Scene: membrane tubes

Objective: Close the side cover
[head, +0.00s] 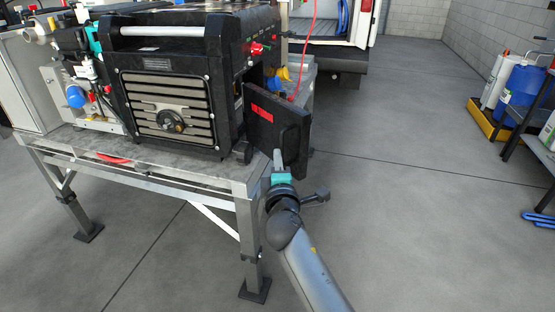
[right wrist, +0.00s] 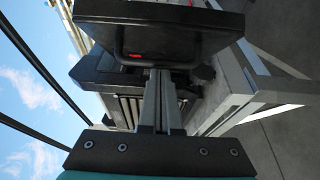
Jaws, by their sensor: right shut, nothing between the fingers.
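The side cover (head: 290,135) is a black panel with a red label, standing swung out from the right side of the black machine (head: 165,85). In the right wrist view the cover (right wrist: 160,18) fills the top of the picture. My right gripper (head: 278,155) is at the cover's lower front edge, with its fingers shut and empty. In the right wrist view its two fingers (right wrist: 160,75) lie side by side, with their tips near a handle-like loop below the cover. I cannot tell if they touch it. My left gripper is not in view.
The machine stands on a grey metal table (head: 100,150), whose right corner and leg are close to my right arm. A red cable (head: 306,50) hangs behind the cover.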

